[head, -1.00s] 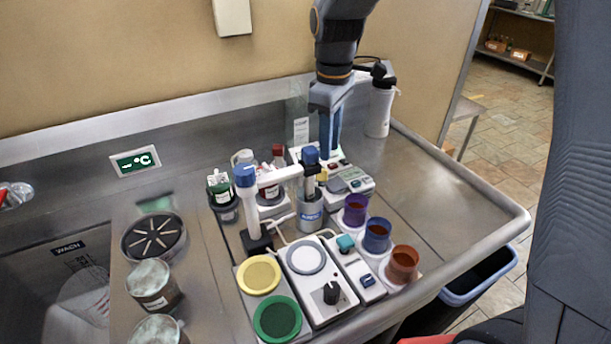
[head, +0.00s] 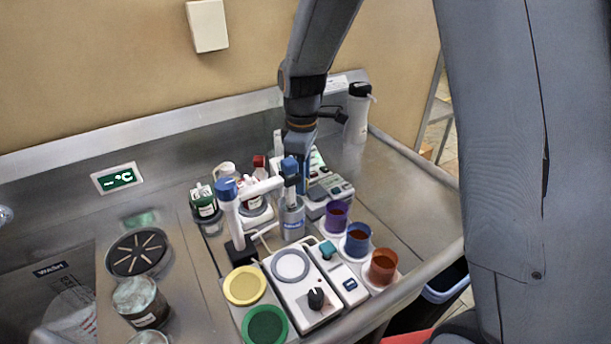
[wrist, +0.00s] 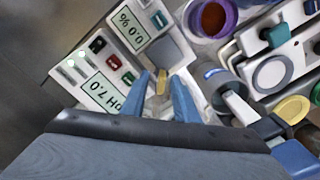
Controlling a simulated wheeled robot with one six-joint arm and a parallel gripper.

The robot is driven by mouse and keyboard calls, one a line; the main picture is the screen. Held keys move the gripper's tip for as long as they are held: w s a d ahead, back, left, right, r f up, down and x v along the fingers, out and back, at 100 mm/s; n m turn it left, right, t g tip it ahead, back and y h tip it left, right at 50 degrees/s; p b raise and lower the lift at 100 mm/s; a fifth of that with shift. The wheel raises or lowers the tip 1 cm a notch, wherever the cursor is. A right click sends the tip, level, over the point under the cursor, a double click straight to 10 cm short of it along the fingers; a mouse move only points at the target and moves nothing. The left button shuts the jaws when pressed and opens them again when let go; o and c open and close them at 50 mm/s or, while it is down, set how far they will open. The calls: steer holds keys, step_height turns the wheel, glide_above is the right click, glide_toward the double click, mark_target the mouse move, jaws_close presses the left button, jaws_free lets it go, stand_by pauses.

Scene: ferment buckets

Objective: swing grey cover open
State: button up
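The grey cover (wrist: 170,52) is a flat grey piece at the end of the white meter reading 0.0 % (wrist: 139,22) in the wrist view. It looks shut, lying flat, with a small yellow tab (wrist: 162,80) at its near end. My gripper (wrist: 162,88) has its two blue fingers apart, one on either side of the yellow tab. I cannot tell whether they touch it. In the head view my gripper (head: 303,186) points down beside the white meter (head: 334,190), and the cover is hidden there.
A pH 7.0 meter (wrist: 108,88) stands close to the left of the fingers in the wrist view. Purple (head: 336,214), blue (head: 357,240) and orange (head: 383,266) cups line the right side.

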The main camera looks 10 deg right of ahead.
steer(key=shift+c, duration=0.4)
jaws_close()
steer(key=shift+w+r, duration=0.1)
steer(key=shift+w, duration=0.1)
stand_by(0.7)
